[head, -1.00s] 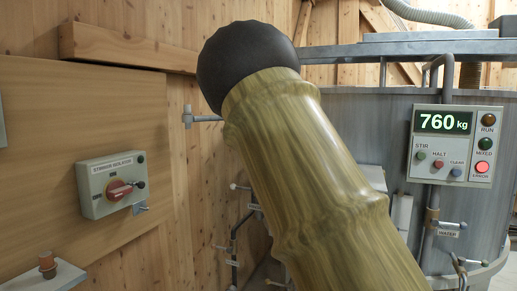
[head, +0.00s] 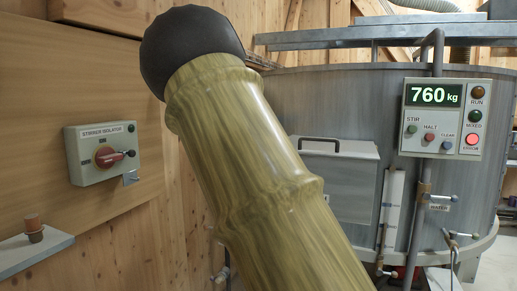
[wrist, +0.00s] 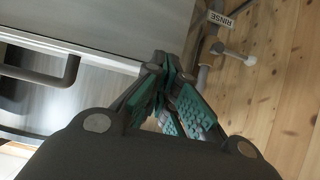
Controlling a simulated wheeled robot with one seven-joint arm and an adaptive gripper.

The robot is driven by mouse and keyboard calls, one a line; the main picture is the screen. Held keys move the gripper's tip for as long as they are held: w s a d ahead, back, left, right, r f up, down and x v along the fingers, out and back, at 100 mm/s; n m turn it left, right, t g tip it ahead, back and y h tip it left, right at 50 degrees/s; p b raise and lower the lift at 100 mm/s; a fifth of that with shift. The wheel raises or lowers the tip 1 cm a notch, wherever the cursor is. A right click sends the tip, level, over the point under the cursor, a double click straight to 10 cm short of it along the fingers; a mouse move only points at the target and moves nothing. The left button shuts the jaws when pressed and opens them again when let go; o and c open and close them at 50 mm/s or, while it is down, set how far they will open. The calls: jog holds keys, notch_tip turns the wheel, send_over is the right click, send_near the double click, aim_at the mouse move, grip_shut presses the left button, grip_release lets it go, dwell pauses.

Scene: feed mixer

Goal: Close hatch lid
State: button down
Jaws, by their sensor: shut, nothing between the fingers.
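A grey box-shaped hatch (head: 350,185) projects from the tank wall in the head view, partly hidden behind my arm. A dark bar handle (head: 320,140) shows along the top of its lid (head: 350,149). I cannot tell from this view how far the lid stands open. In the wrist view my gripper (wrist: 163,82) is shut and empty, beside a grey panel (wrist: 105,25) with a pale edge. A dark bar handle (wrist: 68,72) shows to its left, apart from the fingers. My gripper is hidden in the head view.
The control box (head: 449,118) on the tank reads 760 kg, with its ERROR lamp lit red. The stirrer isolator (head: 100,153) and a small shelf (head: 30,250) are on the wooden wall at left. A RINSE valve (wrist: 235,55) is right of the fingers in the wrist view.

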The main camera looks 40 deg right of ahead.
dwell(0.5)
jog(key=shift+a, duration=0.1)
